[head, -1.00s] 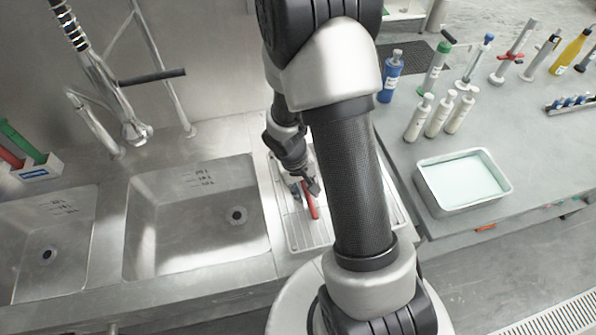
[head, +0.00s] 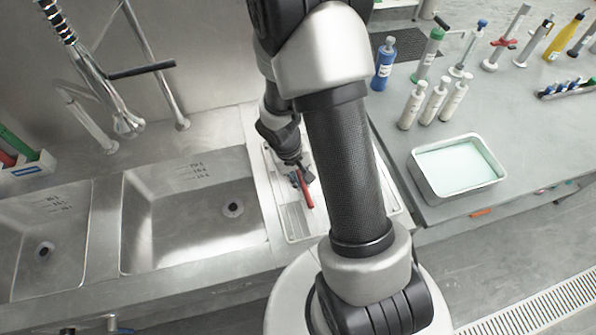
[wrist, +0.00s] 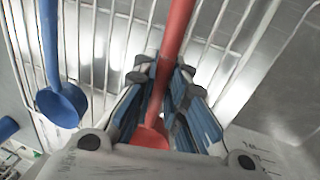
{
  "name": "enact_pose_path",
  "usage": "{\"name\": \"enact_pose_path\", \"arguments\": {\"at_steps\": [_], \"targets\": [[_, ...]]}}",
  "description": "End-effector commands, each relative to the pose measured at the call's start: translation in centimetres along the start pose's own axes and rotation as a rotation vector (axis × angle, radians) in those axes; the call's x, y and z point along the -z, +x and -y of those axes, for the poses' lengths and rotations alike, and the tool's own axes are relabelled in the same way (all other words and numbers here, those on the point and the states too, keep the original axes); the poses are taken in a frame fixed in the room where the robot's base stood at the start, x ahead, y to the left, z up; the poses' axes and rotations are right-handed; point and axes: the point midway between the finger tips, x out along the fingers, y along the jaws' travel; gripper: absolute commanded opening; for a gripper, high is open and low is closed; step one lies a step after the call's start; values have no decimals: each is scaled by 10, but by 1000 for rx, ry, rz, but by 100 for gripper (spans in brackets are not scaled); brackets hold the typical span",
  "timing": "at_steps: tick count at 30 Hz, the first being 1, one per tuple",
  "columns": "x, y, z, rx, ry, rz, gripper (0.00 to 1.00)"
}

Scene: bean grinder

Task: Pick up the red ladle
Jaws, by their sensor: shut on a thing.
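The red ladle (head: 305,188) is held at the drying rack (head: 290,222) to the right of the sinks. In the wrist view its red handle (wrist: 178,38) runs from the top edge down between the blue-padded fingers of my gripper (wrist: 165,95). My gripper is shut on it, and the lower red part shows behind the fingers. In the head view my gripper (head: 300,177) is small and partly hidden by my own arm. I cannot tell whether the ladle still touches the rack.
A blue ladle (wrist: 60,100) is beside the red one, at left in the wrist view. Two sink basins (head: 190,220) lie left of the rack. A metal tray of pale liquid (head: 455,165) and several bottles (head: 432,100) stand on the right counter.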

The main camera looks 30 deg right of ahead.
Motion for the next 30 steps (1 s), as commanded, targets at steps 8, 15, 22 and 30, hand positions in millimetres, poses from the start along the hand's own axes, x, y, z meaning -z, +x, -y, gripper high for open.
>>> {"name": "enact_pose_path", "arguments": {"at_steps": [8,15,22,30], "targets": [[1,-36,-7,0,2,-5,0],[2,-96,-19,1,3,-7,0],[1,-148,-29,1,2,-5,0],[1,-185,-37,0,1,-3,0]]}}
